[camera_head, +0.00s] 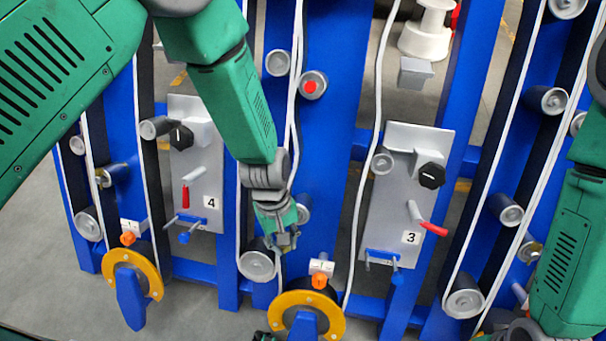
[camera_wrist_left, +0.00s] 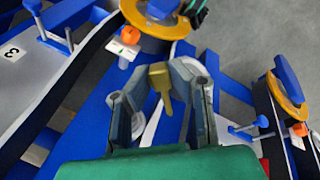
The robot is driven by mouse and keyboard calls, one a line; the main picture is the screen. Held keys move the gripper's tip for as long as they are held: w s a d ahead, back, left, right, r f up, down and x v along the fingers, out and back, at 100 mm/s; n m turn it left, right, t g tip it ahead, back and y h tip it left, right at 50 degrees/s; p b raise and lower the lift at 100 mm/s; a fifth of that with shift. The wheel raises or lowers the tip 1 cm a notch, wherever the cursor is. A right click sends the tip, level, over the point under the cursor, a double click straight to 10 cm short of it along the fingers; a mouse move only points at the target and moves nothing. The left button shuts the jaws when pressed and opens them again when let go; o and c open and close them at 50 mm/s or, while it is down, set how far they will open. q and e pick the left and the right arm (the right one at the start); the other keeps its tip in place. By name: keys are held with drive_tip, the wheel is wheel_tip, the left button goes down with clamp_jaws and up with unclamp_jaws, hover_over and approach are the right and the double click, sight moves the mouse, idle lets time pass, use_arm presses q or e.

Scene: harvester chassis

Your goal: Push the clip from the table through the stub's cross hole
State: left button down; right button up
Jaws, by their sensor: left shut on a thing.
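My left gripper (camera_head: 284,240) reaches down in front of the blue frame between panels 4 and 3, close to a grey roller. In the left wrist view its two fingers (camera_wrist_left: 160,92) are closed around a brass-coloured piece (camera_wrist_left: 160,76) with a thicker head and a narrow end. It appears to be the clip, but its shape is partly hidden. I cannot pick out the stub's cross hole. Brass-coloured fittings (camera_head: 108,175) show on the left of the frame. My right arm shows at the right edge, but its fingers are out of sight.
Blue uprights carry grey rollers (camera_head: 465,298) and white belts. Two grey panels, marked 4 (camera_head: 206,135) and 3 (camera_head: 434,140), have red-handled levers. Yellow rings (camera_head: 150,271) with orange knobs sit low. A dark object (camera_head: 262,336) lies beside the middle ring.

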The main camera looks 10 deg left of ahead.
use_arm(q)
drive_tip(key=w+d+n+t+h+b, duration=0.45)
drive_tip(key=w+d+n, duration=0.25)
drive_tip(key=n, duration=0.7)
drive_tip(key=w+a+r+n+t+y+b, duration=0.3)
drive_tip(key=w+a+n+t+y, duration=0.3)
drive_tip(key=n, duration=0.8)
drive_tip(key=w+r+t, duration=0.1)
drive_tip(key=w+t, duration=0.2)
drive_tip(key=t, duration=0.1)
drive_tip(key=shift+w+a+r+b, duration=0.25)
drive_tip(key=shift+w+a+b, duration=0.05)
drive_tip(key=shift+w+a, duration=0.1)
drive_tip(key=shift+s+r, duration=0.1)
drive_tip(key=f, duration=0.1)
drive_tip(key=s+f+b, duration=0.1)
drive_tip(key=s+f, duration=0.1)
drive_tip(key=shift+d+f+b, duration=0.2)
drive_tip(key=shift+f+b, duration=0.1)
drive_tip(key=shift+s+f, duration=0.25)
drive_tip(key=shift+f, duration=0.1)
drive_tip(key=shift+a, duration=0.1)
